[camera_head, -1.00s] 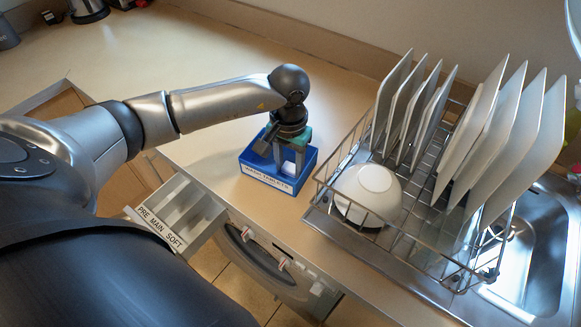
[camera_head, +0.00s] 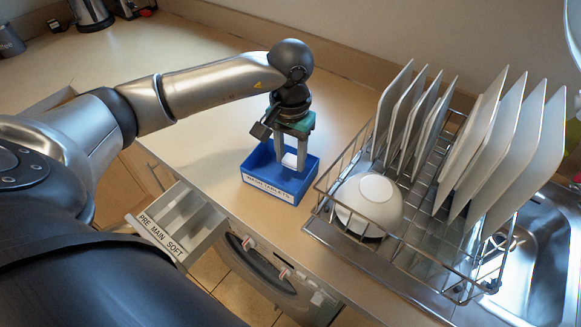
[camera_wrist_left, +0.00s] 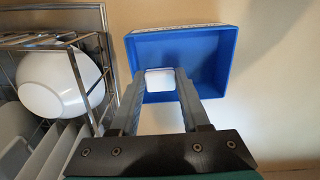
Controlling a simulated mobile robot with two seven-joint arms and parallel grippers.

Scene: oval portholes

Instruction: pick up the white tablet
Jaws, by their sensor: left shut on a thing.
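The white tablet (camera_head: 289,160) is held between the fingertips of my left gripper (camera_head: 291,164). It shows at the fingertips just above or within the mouth of the blue box (camera_head: 262,187); I cannot tell the exact height. In the left wrist view the white tablet (camera_wrist_left: 160,79) sits between the two grey fingers of the left gripper (camera_wrist_left: 161,84), with the blue box (camera_wrist_left: 217,62) beyond it. The fingers partly cover the tablet's sides. The box has a white label on its front. My right gripper is not in view.
A wire dish rack (camera_head: 325,205) with upright white plates and an upturned white bowl (camera_head: 369,204) stands right of the box. A sink (camera_head: 535,255) is at far right. An open drawer (camera_head: 180,232) marked PRE MAIN SOFT juts out at front left.

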